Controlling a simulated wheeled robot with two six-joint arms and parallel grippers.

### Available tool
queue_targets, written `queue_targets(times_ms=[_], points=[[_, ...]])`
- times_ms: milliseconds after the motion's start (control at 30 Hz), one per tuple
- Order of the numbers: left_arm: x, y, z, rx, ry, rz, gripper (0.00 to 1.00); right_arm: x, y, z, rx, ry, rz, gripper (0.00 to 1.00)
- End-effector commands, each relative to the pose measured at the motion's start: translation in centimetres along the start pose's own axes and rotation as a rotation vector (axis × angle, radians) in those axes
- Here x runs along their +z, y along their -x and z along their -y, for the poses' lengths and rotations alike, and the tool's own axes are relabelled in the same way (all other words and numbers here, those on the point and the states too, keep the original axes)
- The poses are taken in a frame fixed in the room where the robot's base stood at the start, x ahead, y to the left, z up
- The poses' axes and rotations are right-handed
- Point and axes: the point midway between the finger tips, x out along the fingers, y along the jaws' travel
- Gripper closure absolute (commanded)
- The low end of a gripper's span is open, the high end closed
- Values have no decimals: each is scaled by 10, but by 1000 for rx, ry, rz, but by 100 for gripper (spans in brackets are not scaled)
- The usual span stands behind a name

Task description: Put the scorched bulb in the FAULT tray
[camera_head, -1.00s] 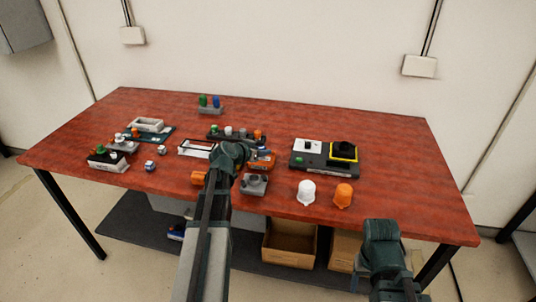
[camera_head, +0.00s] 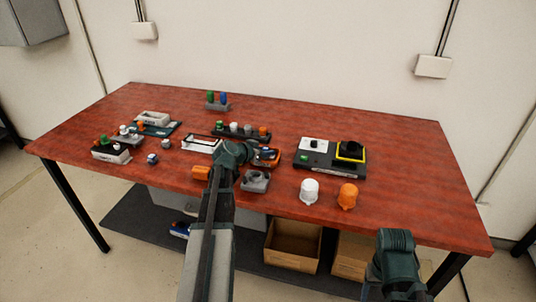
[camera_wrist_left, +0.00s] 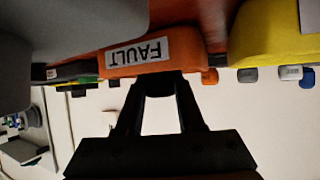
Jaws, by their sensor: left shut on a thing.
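The orange FAULT tray (camera_head: 268,158) sits near the middle of the table. In the left wrist view, upside down, its labelled orange wall (camera_wrist_left: 150,52) lies just past my fingertips. My left gripper (camera_wrist_left: 160,85) is shut on a small dark thing, apparently the scorched bulb; its shape is hard to make out. In the head view my left wrist (camera_head: 235,152) hides the fingers and the held thing, and covers the left side of the tray. My right arm's end (camera_head: 395,243) is at the lower right, off the table's front edge; its fingers are hidden.
A grey fixture (camera_head: 256,180) and an orange cylinder (camera_head: 201,173) are close to my left wrist. A white domed cap (camera_head: 309,191) and an orange one (camera_head: 347,196) stand near the front edge. A black panel (camera_head: 320,160) lies behind them. The table's right end is clear.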

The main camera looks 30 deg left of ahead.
Motion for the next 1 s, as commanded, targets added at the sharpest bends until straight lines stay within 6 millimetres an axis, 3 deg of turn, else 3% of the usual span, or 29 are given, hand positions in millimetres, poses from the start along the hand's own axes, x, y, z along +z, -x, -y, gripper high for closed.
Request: queue_targets(times_ms=[200,233,300,667,1000], points=[[4,-2,0,0,0,0,100,0,-4,0,0,0,0,36],[2,-2,0,0,0,0,59,0,-3,0,0,0,0,36],[2,-1,0,0,0,0,50,0,-2,0,0,0,0,36],[-3,2,0,0,0,0,50,0,3,0,0,0,0,36],[-4,70,-2,-3,2,0,50,2,37,-4,0,0,0,36]])
